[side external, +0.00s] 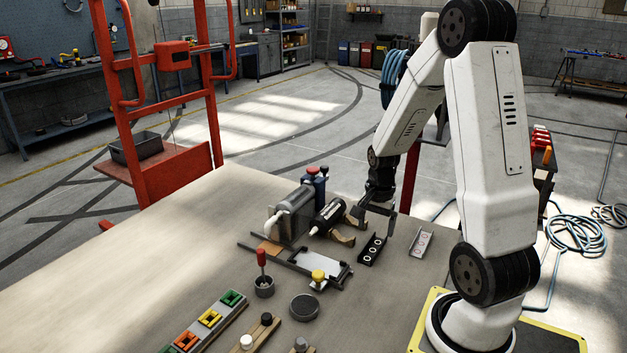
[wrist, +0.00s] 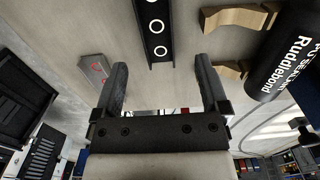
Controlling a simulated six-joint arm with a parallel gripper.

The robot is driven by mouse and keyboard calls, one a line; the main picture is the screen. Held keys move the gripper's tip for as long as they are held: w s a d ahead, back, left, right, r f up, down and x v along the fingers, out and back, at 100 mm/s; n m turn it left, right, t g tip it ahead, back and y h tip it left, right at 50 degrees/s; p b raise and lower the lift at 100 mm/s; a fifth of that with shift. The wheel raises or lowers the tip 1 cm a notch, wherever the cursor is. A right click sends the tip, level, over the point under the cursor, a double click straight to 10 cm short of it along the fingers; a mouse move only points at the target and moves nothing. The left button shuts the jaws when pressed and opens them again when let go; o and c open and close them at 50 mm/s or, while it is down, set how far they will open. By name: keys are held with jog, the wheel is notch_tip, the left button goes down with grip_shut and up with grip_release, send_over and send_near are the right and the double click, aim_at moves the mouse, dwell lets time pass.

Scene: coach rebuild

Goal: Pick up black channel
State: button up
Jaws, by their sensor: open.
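The black channel (side external: 372,250) lies on the table, a short dark strip with pale rings along it. In the wrist view the black channel (wrist: 157,38) is at the top, just beyond the fingertips and roughly between their lines. My gripper (side external: 376,217) is above the table close to the channel in the side view. Its two fingers are apart with nothing between them, and the wrist view shows my gripper (wrist: 161,72) open and empty.
A grey channel (side external: 421,243) with red rings lies right of the black one. A black cartridge (side external: 328,217) on wooden cradles (side external: 342,238) stands close on the left. A framed tray (side external: 318,264), a grey cup (side external: 264,287) and a round dark dish (side external: 304,307) are nearer the front.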

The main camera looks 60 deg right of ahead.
aim_at(373, 249)
jog(key=shift+f, duration=0.1)
jog(key=shift+s+a+f, duration=0.1)
jog(key=shift+a+f, duration=0.05)
jog(key=shift+f, duration=0.6)
jog(key=shift+s+a+f, duration=0.1)
jog(key=shift+f, duration=1.65)
grip_shut()
